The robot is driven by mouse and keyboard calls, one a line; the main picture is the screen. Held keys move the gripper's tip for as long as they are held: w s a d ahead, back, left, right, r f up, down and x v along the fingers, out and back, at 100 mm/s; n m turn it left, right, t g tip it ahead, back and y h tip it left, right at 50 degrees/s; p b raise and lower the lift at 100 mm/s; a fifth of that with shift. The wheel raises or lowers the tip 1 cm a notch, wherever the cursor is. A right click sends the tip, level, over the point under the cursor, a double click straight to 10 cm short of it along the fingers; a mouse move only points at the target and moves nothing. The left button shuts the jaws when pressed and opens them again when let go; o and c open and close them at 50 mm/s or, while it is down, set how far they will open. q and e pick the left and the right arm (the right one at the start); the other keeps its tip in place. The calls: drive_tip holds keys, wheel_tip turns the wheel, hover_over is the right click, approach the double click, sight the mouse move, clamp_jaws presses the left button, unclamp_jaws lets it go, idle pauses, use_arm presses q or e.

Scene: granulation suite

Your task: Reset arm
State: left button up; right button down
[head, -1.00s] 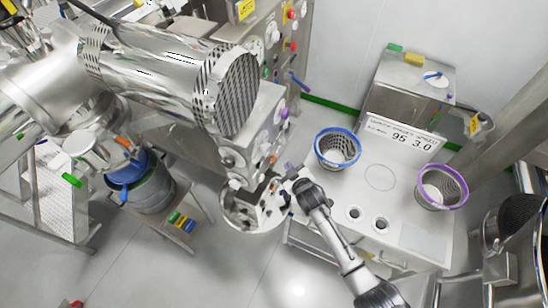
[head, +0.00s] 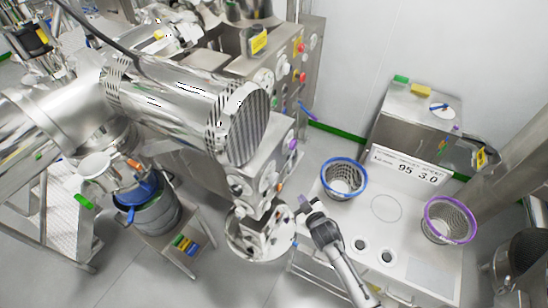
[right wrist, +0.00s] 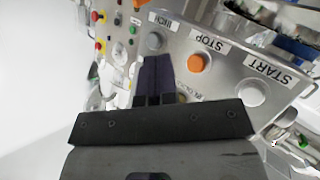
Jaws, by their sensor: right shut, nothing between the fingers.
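My right gripper (head: 304,202) is at the end of the arm that rises from the bottom in the head view. It is beside the front of the steel machine (head: 262,178), above the round steel pan (head: 232,236). In the right wrist view its dark fingers (right wrist: 154,76) are together with nothing between them. They point towards a steel control box (right wrist: 225,62) with INCH, an orange STOP button (right wrist: 197,63) and a grey START button (right wrist: 250,93). I cannot tell whether the fingertips touch the box. My left gripper does not show.
A bench (head: 425,272) at right holds a blue-rimmed basket (head: 344,178), a purple-rimmed basket (head: 448,220) and a display reading 95 and 3.0 (head: 408,168). A large steel cylinder (head: 185,100) hangs over the left middle. A blue-topped drum (head: 155,213) stands at left. Grey floor is open at the bottom.

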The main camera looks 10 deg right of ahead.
drive_tip(key=s+d+r+m+g+h+p, duration=0.15)
drive_tip(key=s+r+g, duration=0.25)
drive_tip(key=s+r, duration=0.55)
drive_tip(key=s+r+m+g+p, duration=0.1)
drive_tip(key=s+r+m+g, duration=0.35)
drive_tip(key=s, duration=0.75)
drive_tip(key=s+f+n+g+p, duration=0.1)
drive_tip(key=s+f+g+p, duration=0.1)
drive_tip(key=s, duration=1.6)
drive_tip(key=shift+s+d+f+p, duration=0.2)
drive_tip(key=shift+f+p, duration=0.4)
drive_tip(key=shift+f, duration=0.2)
